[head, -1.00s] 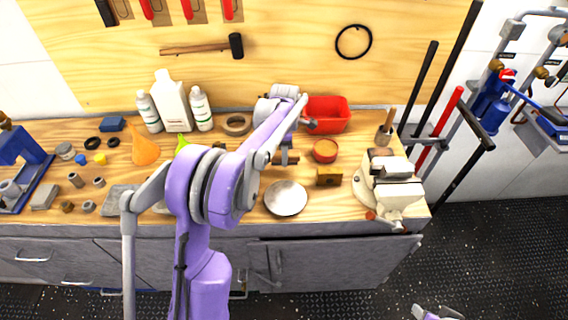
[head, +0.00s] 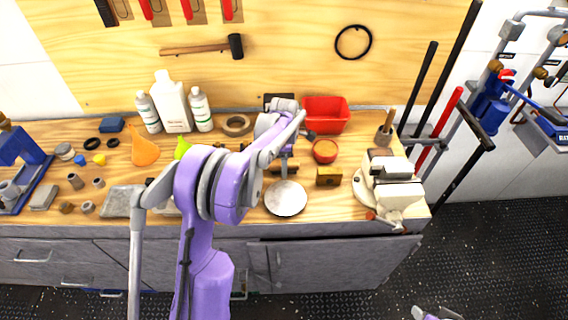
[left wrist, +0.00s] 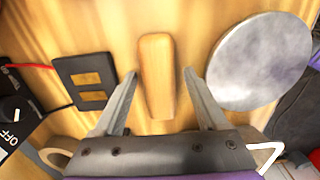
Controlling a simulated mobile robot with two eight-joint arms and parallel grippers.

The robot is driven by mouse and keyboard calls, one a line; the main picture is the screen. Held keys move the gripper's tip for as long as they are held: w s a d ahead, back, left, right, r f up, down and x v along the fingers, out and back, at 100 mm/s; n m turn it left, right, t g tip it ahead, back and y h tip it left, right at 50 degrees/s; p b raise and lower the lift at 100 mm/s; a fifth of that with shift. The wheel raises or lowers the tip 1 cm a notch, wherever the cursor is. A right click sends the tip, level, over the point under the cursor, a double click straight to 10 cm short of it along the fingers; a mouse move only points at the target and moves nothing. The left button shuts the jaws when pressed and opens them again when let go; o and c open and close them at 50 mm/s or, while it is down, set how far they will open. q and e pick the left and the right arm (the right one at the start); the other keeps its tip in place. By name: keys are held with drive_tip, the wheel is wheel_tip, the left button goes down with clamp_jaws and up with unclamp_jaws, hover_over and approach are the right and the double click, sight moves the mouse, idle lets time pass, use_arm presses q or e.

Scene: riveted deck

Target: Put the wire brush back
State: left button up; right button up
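A narrow wooden piece (left wrist: 157,77), which looks like the wire brush's handle or back, lies on the bench in the left wrist view. No bristles show. My left gripper (left wrist: 160,76) is open, with one finger on each side of the wooden piece and a visible gap to both. In the head view my left gripper (head: 284,170) is low over the bench, behind the round metal plate (head: 286,198), and the arm mostly hides the brush. Only a bit of my right arm shows at the bottom edge; its gripper does not show.
A red bin (head: 326,114), an orange-topped round tin (head: 325,151), a brass-coloured block (head: 328,177) and a vise (head: 388,183) stand to the right. A tape roll (head: 236,124) and bottles (head: 173,103) stand to the left. A dark panel (left wrist: 86,80) lies beside the wooden piece.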

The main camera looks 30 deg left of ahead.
use_arm(q)
wheel_tip(320, 180, up, 12)
drive_tip(key=s+d+r+m+t, duration=0.2)
drive_tip(key=s+d+r+m, duration=0.1)
drive_tip(key=s+d+m, duration=0.35)
drive_tip(key=s+d+f+m+t, duration=0.2)
drive_tip(key=s+d+f+m, duration=0.1)
drive_tip(key=s+m, duration=0.6)
drive_tip(key=s+d+f+m+t, duration=0.1)
drive_tip(key=s+d+f+m, duration=0.2)
drive_tip(key=s+m, duration=0.6)
drive_tip(key=s+d, duration=0.2)
drive_tip(key=shift+s+d+f+t+p, duration=0.2)
drive_tip(key=shift+s+d+t+p, duration=0.1)
drive_tip(key=shift+t, duration=0.1)
